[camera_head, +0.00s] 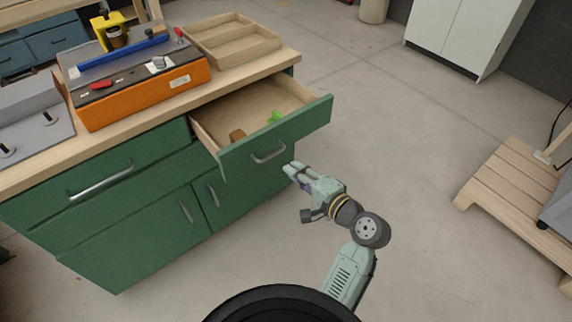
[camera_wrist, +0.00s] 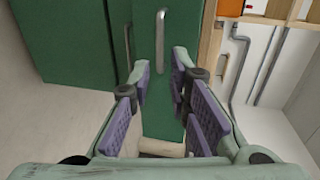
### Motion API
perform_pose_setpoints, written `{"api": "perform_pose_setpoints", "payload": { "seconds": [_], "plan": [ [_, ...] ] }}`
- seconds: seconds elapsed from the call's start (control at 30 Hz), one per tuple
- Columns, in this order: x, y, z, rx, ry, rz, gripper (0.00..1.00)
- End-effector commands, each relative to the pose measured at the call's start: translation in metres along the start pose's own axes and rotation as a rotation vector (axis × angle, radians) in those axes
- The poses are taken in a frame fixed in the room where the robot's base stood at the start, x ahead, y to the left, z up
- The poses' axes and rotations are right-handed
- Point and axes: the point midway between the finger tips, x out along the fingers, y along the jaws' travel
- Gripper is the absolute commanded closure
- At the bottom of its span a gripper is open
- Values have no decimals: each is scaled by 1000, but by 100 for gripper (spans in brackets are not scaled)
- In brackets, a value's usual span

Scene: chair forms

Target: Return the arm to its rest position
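My gripper (camera_head: 291,171) hangs in front of the open drawer (camera_head: 290,134) of the green workbench, a little below the drawer's front edge in the head view. In the wrist view my gripper (camera_wrist: 160,88) has its purple-padded fingers apart with nothing between them. Behind the fingers, the wrist view shows the green drawer front and its metal handle (camera_wrist: 161,42). In the head view the same handle (camera_head: 268,153) appears clear of the fingers. The arm is bent, with its elbow to the lower right.
The drawer holds a green item (camera_head: 275,117) and a brown item (camera_head: 237,135). On the workbench top stand an orange box (camera_head: 150,99) and a wooden tray (camera_head: 232,42). A wooden pallet (camera_head: 520,185) lies at right. Floor between is clear.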

Motion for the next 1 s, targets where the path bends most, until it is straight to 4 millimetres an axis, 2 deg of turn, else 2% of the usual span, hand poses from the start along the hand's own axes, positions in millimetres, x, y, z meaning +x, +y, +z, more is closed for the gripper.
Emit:
{"api": "perform_pose_setpoints", "payload": {
  "seconds": [0.2, 0.7, 0.77, 0.87, 0.97, 1.0],
  "plan": [
    [-9, 0, 0, 0, -1, 0, 83],
    [-4, -4, 1, -15, -3, -3, 83],
    [6, -15, 3, -58, -2, -12, 83],
    [38, -51, 13, -192, 2, -47, 83],
    [77, -107, 36, -377, 17, -121, 83],
    [91, -132, 50, -454, 26, -160, 83]
  ]
}}
